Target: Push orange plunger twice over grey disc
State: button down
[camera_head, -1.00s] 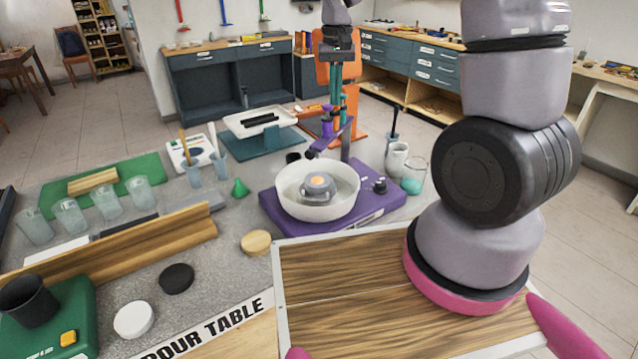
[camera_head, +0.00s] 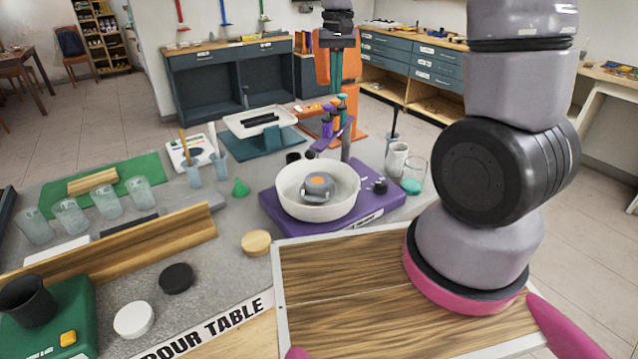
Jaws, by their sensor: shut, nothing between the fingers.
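The orange plunger (camera_head: 335,105) stands upright in a row with a purple plunger (camera_head: 326,115) and a teal plunger (camera_head: 343,103). They sit on a purple arm above a purple base (camera_head: 375,205). A white bowl (camera_head: 290,205) stands on that base. In it is the grey disc (camera_head: 318,192), with an orange patch (camera_head: 320,181) on top.
A wooden tray (camera_head: 280,290) lies in front.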

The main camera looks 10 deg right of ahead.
jog(key=shift+f, duration=0.15)
jog(key=shift+f, duration=1.35)
jog(key=shift+r, duration=1.5)
notch_tip(320, 180, up, 6)
